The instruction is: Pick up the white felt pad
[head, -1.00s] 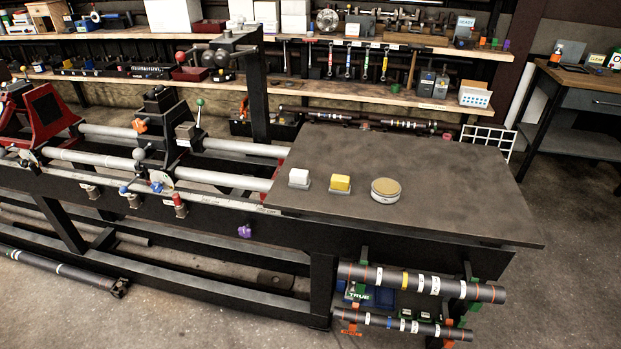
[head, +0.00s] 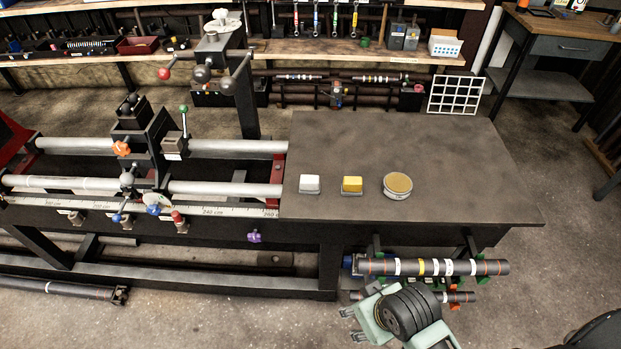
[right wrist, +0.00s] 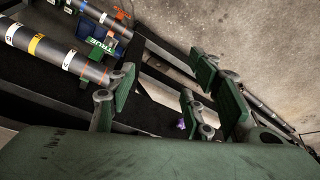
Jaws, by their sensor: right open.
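The white felt pad (head: 309,184) lies on a small grey base on the dark tabletop (head: 430,150), near its left end. A yellow pad (head: 352,184) on a like base and a round tin with a tan top (head: 397,185) stand to its right. My right gripper (head: 352,324) is in front of the table and below its top, apart from the pad. It is open and empty. In the right wrist view its green fingers (right wrist: 160,105) are spread, and the white pad is not seen there. My left gripper is not in view.
Dark shafts with coloured bands (head: 435,267) hang on brackets at the table's front, close to my right gripper. The lathe rails (head: 225,189) and a post with handles (head: 240,90) stand left of the table. The tabletop's back and right are clear.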

